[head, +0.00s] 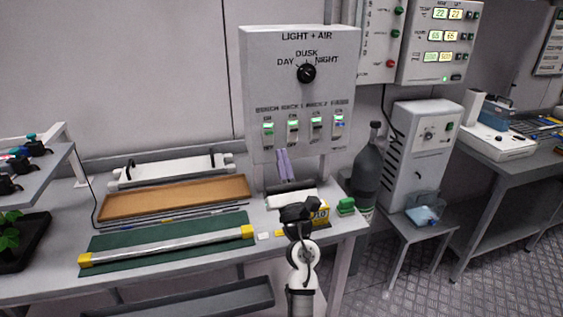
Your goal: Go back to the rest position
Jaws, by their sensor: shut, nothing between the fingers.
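My gripper (300,211) is dark and sits at the end of my white arm, low in the middle of the head view. It is shut with nothing in it. It appears in front of the right part of the grey workbench (190,268), below the LIGHT + AIR panel (302,95). It partly covers a yellow box (321,217) and a white roll-like item (290,197) behind it. I cannot tell how far it is from them.
A green mat (150,254) with a yellow-ended tube (172,244) and a brown tray (176,197) lie on the bench. A dark cylinder (369,170), a white cabinet (420,145) and a small table (445,218) stand at right. Floor (490,285) shows lower right.

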